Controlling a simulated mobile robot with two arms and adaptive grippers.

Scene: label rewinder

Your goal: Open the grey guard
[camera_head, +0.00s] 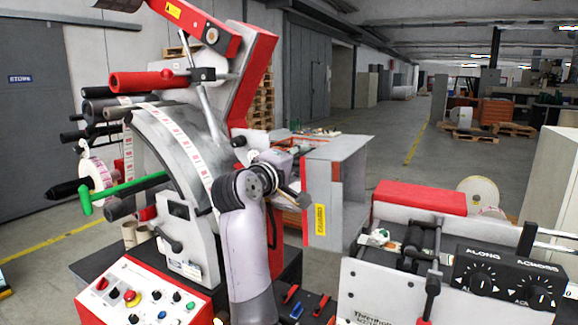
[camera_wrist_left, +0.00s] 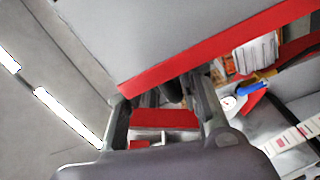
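The grey guard (camera_head: 338,190) is a box-like cover with a red edge and a yellow label, standing right of the rewinder in the head view. Its flat top is tilted and its side panel sticks out. My left gripper (camera_head: 296,178) is at the guard's left side, partly hidden by its own wrist. In the left wrist view the guard's grey panel (camera_wrist_left: 190,35) with its red edge fills the upper part. The left fingers (camera_wrist_left: 163,115) are spread apart, their tips close to this edge; contact is unclear. My right gripper is not in view.
The rewinder (camera_head: 180,150) with its label web, red roller and green handle stands left. A button panel (camera_head: 140,295) is at the lower left. A unit with a red cover (camera_head: 420,197) and a black knob box (camera_head: 508,282) stands right. Open floor lies behind.

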